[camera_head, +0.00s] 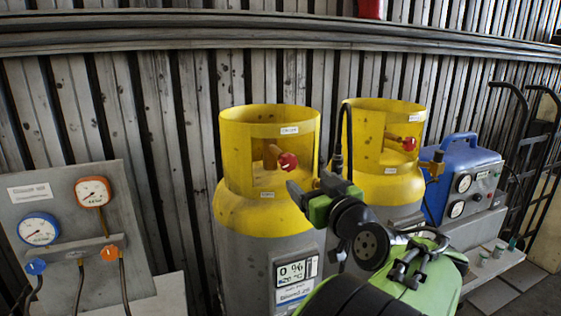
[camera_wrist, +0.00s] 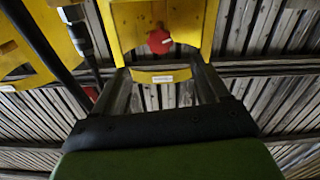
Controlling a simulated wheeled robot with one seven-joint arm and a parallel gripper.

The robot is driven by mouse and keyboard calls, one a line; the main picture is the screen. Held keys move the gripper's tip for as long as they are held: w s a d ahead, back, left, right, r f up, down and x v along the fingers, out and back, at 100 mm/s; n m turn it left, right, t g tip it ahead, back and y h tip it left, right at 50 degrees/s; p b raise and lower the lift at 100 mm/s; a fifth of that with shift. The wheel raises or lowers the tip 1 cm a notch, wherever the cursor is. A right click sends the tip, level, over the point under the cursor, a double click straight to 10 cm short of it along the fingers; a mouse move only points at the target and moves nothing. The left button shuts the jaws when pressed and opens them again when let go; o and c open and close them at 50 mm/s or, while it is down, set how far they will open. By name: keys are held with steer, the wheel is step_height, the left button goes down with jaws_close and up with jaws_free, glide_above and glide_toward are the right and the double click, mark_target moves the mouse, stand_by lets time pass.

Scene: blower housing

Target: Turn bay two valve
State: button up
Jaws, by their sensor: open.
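Two grey cylinders with yellow collars stand side by side. The left cylinder's red valve knob (camera_head: 287,161) sits in its collar opening (camera_head: 269,115); the right cylinder's red knob (camera_head: 408,144) sits in a similar opening. The small collar labels are too small to read, so I cannot tell which is bay two. My gripper (camera_head: 308,190) is open and empty, in front of and slightly below the left collar's opening. In the wrist view, which looks upside down, a red knob (camera_wrist: 159,41) shows beyond the fingers (camera_wrist: 163,88), apart from them. No contact shows.
A gauge panel (camera_head: 60,190) with red and blue dials and hoses stands at left. A blue machine with gauges (camera_head: 465,175) and a black hand truck (camera_head: 525,130) stand at right. A black hose (camera_head: 338,135) hangs between the collars. A ribbed metal wall is behind.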

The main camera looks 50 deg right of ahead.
mark_target(290, 164)
steer(key=p+x, duration=0.3)
steer(key=x, duration=0.9)
steer(key=shift+w+d, duration=0.1)
steer(key=c, duration=1)
steer(key=shift+c, duration=0.2)
